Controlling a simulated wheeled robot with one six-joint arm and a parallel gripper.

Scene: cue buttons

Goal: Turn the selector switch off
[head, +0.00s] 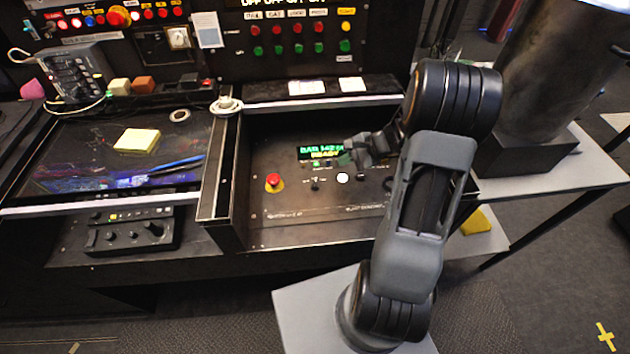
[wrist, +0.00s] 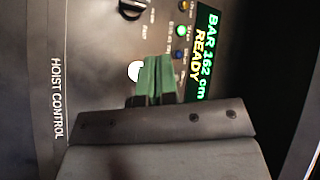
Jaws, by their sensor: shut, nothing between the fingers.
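A black rotary knob (wrist: 131,8), likely the selector switch, is cut off by the top edge of the wrist view. My gripper (head: 348,160) is over the hoist control panel, just below the green display (head: 320,152). In the wrist view its green fingertips (wrist: 155,82) are together and empty, beside the white button (wrist: 134,70). I cannot tell whether they touch the panel.
The display (wrist: 203,55) reads "BAR 162 cm READY". Small lamps (wrist: 181,30) sit beside it. A red mushroom button (head: 273,181) is at the panel's left. A raised divider (head: 218,175) edges the panel on the left. A large metal cylinder (head: 555,80) stands at the right.

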